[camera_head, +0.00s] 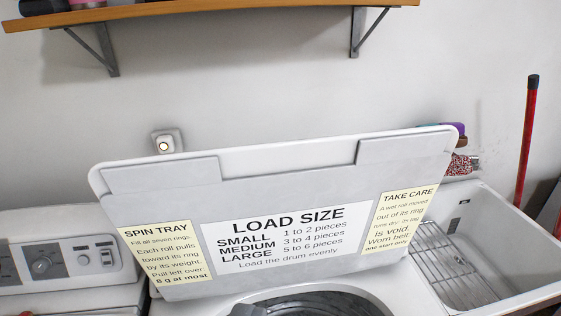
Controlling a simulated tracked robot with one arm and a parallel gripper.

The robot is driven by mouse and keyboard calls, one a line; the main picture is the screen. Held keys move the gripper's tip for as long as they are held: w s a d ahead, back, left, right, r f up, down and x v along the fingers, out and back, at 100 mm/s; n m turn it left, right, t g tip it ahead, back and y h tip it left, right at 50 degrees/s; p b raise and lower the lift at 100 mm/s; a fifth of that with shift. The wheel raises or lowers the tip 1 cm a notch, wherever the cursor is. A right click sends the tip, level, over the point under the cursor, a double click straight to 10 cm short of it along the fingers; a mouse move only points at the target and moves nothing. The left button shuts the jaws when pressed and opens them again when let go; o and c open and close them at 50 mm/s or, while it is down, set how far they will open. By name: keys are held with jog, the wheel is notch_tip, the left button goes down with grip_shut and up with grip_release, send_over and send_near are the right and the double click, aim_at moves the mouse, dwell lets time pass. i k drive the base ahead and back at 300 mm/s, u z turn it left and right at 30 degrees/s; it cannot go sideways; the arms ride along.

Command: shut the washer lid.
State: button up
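The washer lid (275,172) stands open, tilted up and back toward the wall. It is a wide pale grey panel with a notch in its top edge and printed labels on its inner face. Below it shows the top of the washer (205,304) with the dark round drum opening (318,303), cut off by the bottom of the view. My gripper is not in view, so its state and its distance from the lid do not show.
A white control panel (70,262) with knobs stands at the lower left. A utility tub (497,210) with a wire rack (440,262) is at the right. A red pole (526,140) leans by the wall. A wooden shelf (220,12) hangs above; the space between shelf and lid is clear.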

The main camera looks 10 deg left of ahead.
aim_at(205, 223)
jog(key=u, duration=2.1)
jog(key=k, duration=0.85)
jog(key=z, duration=1.5)
jog(key=i, duration=1)
